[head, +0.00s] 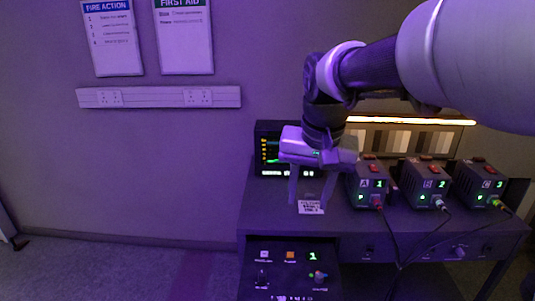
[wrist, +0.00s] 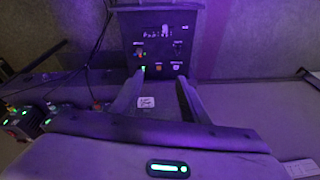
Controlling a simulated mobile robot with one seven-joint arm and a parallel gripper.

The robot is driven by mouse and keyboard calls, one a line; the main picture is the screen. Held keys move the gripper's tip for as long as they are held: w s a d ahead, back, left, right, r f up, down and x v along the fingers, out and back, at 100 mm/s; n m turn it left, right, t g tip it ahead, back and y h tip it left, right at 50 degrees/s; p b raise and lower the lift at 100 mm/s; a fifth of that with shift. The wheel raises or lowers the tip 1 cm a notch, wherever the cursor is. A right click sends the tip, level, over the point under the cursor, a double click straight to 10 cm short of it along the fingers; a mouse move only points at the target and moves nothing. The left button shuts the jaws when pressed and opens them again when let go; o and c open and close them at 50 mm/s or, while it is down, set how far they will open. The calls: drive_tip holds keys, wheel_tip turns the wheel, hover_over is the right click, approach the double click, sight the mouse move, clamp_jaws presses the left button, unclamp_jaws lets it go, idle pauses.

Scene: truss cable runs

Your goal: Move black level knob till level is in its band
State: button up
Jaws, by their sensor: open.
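A dark control panel (head: 290,256) stands below the desk's front left. It carries a black knob (head: 262,278) at its left and a second knob (head: 318,276) with coloured marks at its right. The labels are too small to read, so I cannot tell which is the level knob. In the wrist view the panel shows inverted, with a dark knob (wrist: 178,46) at its right. A monitor (head: 268,150) with green and yellow readouts stands behind my gripper, partly hidden; its level and band are unreadable. My gripper (head: 310,198) is open and empty, pointing down near the desk's left front, apart from the panel.
A white label card (head: 311,207) lies by my fingertips. Several boxes with lit digits, one of them here (head: 368,186), stand on the desk at right, with cables hanging down in front. A lit strip chart (head: 410,136) is behind them. Floor left of the desk is clear.

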drive_tip(key=w+a+f+m+g+b, duration=0.1)
drive_tip(key=w+a+f+b, duration=0.3)
drive_tip(key=w+f, duration=0.5)
drive_tip(key=m+g+b, duration=0.2)
drive_tip(key=b, duration=0.3)
hover_over(262, 273)
wheel_tip(262, 273, down, 16)
wheel_tip(262, 273, down, 17)
drive_tip(key=b, duration=0.3)
drive_tip(key=shift+s+b, duration=0.1)
drive_tip(key=shift+b, duration=0.3)
drive_tip(key=shift+c, duration=0.5)
clamp_jaws()
drive_tip(key=shift+d+r+n+p, duration=0.1)
drive_tip(key=shift+r+n+p, duration=0.15)
drive_tip(key=shift+n+p, duration=0.75)
drive_tip(key=n, duration=0.1)
drive_tip(key=n+p, duration=0.1)
drive_tip(key=n, duration=0.1)
drive_tip(key=shift+f+n, duration=0.2)
drive_tip(key=shift+n, duration=0.1)
drive_tip(key=shift+o, duration=0.5)
unclamp_jaws()
